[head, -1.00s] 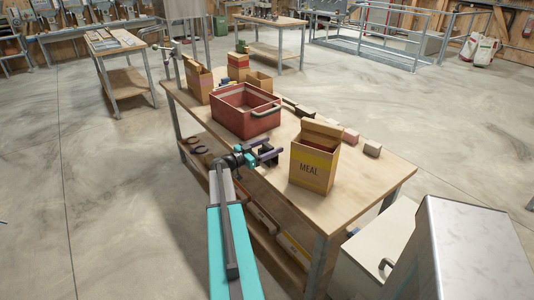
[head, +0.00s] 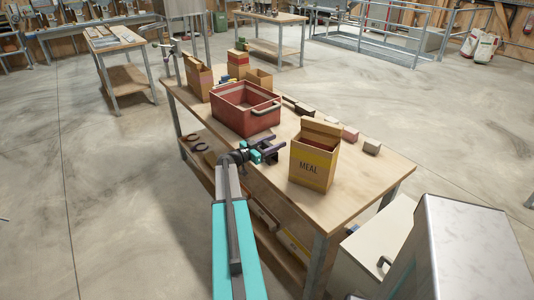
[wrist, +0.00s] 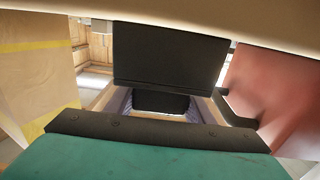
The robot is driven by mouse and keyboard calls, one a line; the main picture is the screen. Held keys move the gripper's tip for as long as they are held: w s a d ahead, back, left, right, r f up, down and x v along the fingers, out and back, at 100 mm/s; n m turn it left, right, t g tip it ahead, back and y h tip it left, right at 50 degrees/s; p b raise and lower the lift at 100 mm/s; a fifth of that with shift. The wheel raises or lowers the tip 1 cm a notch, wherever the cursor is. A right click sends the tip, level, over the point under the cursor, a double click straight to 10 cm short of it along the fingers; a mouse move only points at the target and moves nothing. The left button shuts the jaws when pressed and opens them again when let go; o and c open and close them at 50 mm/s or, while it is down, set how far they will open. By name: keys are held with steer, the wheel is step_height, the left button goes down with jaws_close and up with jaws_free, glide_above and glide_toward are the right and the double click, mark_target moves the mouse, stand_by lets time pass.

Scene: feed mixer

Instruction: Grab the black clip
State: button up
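My gripper (head: 275,149) is in the head view at the near edge of the long workbench, between the red crate and the meal bag. Its two dark fingers stand apart with a gap between them, and nothing is seen held. In the wrist view a large black block (wrist: 168,55) and a smaller dark block (wrist: 160,101) lie ahead of the teal gripper body; I cannot tell whether they are fingers or other things. I cannot make out the black clip for sure. A dark piece (head: 289,101) lies behind the crate, too small to identify.
The red crate (head: 232,117) stands left of my gripper, and the meal bag (head: 312,168) stands right of it. Several small blocks, including a pink one (head: 350,134), line the bench's far edge. Open cartons (head: 198,80) stand at the far left end. The bench's front right is clear.

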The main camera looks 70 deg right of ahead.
steer(key=c, duration=0.5)
steer(key=shift+o, duration=0.2)
steer(key=shift+r, duration=0.25)
steer(key=shift+r+b, duration=0.65)
steer(key=shift+r, duration=0.25)
steer(key=s+a+r+b, duration=0.1)
steer(key=s+a+b, duration=0.1)
steer(key=a, duration=0.5)
steer(key=s+a+r+b, duration=0.1)
steer(key=s+a+b, duration=0.1)
steer(key=s+a, duration=0.2)
steer(key=a, duration=0.3)
steer(key=shift+a+r+b, duration=0.4)
steer(key=shift+s, duration=0.1)
